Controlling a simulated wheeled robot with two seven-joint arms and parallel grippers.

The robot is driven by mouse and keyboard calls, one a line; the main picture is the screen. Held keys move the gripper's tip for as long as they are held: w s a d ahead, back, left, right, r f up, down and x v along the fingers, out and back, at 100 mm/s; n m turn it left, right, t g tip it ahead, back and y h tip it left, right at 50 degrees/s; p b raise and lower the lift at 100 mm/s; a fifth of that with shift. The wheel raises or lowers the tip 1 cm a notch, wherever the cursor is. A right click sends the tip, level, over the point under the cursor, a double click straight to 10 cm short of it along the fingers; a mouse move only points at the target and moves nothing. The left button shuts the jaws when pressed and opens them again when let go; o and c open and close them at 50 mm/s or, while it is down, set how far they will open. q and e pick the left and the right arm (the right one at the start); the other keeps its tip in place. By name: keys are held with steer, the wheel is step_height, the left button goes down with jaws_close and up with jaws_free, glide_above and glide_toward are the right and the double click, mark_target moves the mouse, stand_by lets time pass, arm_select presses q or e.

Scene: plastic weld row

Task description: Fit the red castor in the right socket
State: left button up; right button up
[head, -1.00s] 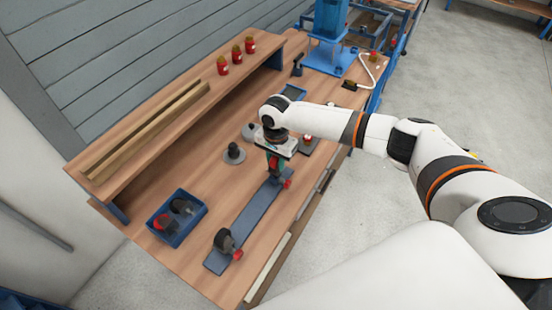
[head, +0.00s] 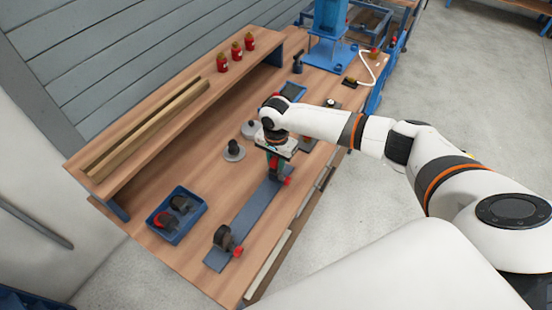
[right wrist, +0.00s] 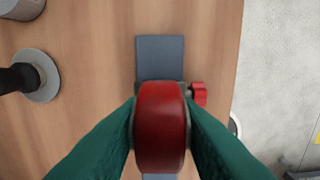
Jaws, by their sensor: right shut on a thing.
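My right gripper (right wrist: 160,140) is shut on the red castor (right wrist: 160,125); its green fingers grip both sides of the wheel in the right wrist view. In the head view the right gripper (head: 274,162) is at the far end of the blue-grey plate (head: 249,211), by the right socket. A red knob (right wrist: 199,93) shows just right of the castor. The castor hides the socket, so I cannot tell whether it is seated. A dark castor (head: 222,236) stands at the near end of the plate, beside another red knob (head: 238,251). My left gripper is not in view.
A blue tray (head: 177,236) with dark and red castors lies left of the plate. A grey round base with a dark post (head: 234,150) stands beyond it. A raised shelf (head: 150,135) runs along the back. The bench between tray and plate is clear.

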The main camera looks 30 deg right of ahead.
steer(key=shift+f, duration=0.15)
steer(key=shift+p, duration=0.55)
stand_by(0.5)
steer(key=shift+f, duration=0.4)
stand_by(0.8)
steer(key=o, duration=1.6)
steer(key=shift+c, duration=0.2)
step_height(320, 180, up, 7)
steer(key=p, duration=0.8)
steer(key=shift+p, duration=0.35)
